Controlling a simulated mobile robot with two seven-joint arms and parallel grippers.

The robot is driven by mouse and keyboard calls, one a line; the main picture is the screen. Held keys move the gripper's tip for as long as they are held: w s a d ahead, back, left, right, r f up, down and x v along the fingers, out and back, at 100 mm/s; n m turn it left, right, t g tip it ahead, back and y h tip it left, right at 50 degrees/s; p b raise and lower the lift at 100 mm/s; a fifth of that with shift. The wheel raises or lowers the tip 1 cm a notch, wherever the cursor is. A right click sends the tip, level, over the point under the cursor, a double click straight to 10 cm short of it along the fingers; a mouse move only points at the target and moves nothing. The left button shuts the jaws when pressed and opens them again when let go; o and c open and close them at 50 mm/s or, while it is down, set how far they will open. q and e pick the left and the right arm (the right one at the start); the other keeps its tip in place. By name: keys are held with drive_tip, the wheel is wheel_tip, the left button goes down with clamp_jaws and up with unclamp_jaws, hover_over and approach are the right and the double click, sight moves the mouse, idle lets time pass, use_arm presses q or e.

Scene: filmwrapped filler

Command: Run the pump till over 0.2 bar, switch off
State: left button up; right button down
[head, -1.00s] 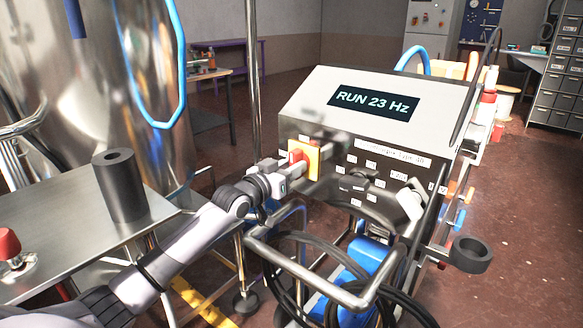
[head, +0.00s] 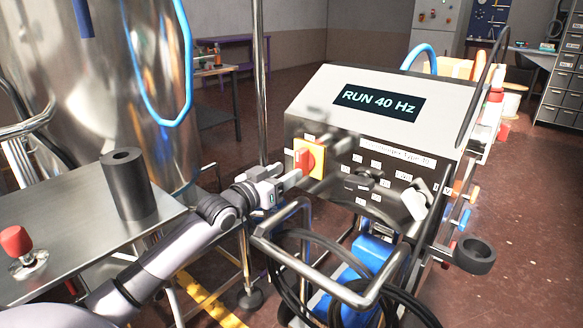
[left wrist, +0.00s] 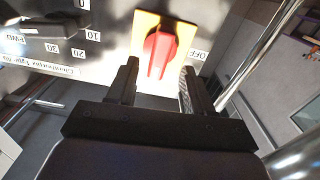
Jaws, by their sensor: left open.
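The pump box (head: 340,140) stands in the middle of the head view, and its display (head: 378,101) reads "RUN 40 Hz". A red rotary switch (head: 306,158) on a yellow plate (head: 318,148) is on its left front. The switch handle also shows in the left wrist view (left wrist: 158,52), with an "OFF" label to its right. My left gripper (head: 298,178) is open just short of the switch; its fingers (left wrist: 157,82) point at the handle, and it looks apart from them. A black knob (head: 370,176) sits among number labels. No bar reading is legible.
A steel bench (head: 75,225) with a black cylinder (head: 127,185) and a red mushroom button (head: 17,241) is at left. A shiny tank (head: 95,80) stands behind it. The cart's tubular handle (head: 320,285) with black hose lies below my gripper.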

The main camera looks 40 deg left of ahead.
use_arm(q)
drive_tip(key=shift+s+a, duration=0.1)
drive_tip(key=shift+s, duration=0.9)
use_arm(e)
drive_tip(key=shift+r, duration=0.15)
drive_tip(key=shift+s, duration=0.1)
